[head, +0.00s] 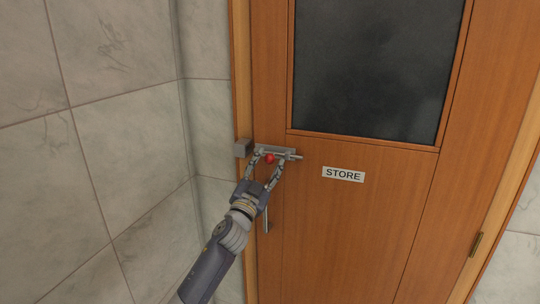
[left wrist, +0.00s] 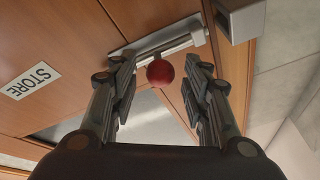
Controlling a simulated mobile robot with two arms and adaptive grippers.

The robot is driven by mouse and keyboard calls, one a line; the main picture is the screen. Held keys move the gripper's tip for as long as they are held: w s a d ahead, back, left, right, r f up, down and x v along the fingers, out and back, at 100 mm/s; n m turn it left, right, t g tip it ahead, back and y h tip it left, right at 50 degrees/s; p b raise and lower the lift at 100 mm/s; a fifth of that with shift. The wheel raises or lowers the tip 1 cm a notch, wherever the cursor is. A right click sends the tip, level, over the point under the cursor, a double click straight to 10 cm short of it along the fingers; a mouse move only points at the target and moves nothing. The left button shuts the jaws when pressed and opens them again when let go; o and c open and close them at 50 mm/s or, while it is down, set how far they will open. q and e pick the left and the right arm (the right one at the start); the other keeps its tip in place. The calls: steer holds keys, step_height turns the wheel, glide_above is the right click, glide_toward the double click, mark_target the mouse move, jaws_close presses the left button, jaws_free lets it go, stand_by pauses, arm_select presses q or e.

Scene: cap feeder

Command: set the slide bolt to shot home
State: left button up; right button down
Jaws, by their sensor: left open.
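The slide bolt (head: 284,151) is a grey metal bar on a plate at the left edge of the wooden door, with a red ball knob (head: 270,158). Its rod sticks out past the right end of the plate in the head view. A grey keeper block (head: 243,147) sits on the door frame to its left; it also shows in the left wrist view (left wrist: 238,18). My right gripper is out of view.
The door (head: 345,225) has a dark window (head: 375,65) and a STORE sign (head: 343,174). A vertical metal handle (head: 266,218) is below the bolt, close to my left gripper. A tiled wall (head: 100,130) stands close on the left.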

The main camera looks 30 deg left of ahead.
arm_select(q)
steer(key=shift+x, duration=1.25)
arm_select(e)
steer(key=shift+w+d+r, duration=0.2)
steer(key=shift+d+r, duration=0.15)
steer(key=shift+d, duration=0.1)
arm_select(q)
steer(key=shift+f, duration=0.1)
steer(key=shift+c, duration=0.5)
jaws_close()
steer(key=shift+s+a, duration=0.2)
steer(key=shift+a, duration=0.75)
steer(key=shift+s+a, duration=0.25)
steer(key=shift+a, duration=0.65)
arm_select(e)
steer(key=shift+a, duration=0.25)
arm_select(q)
steer(key=shift+o, duration=0.5)
jaws_free()
steer(key=shift+a, duration=0.15)
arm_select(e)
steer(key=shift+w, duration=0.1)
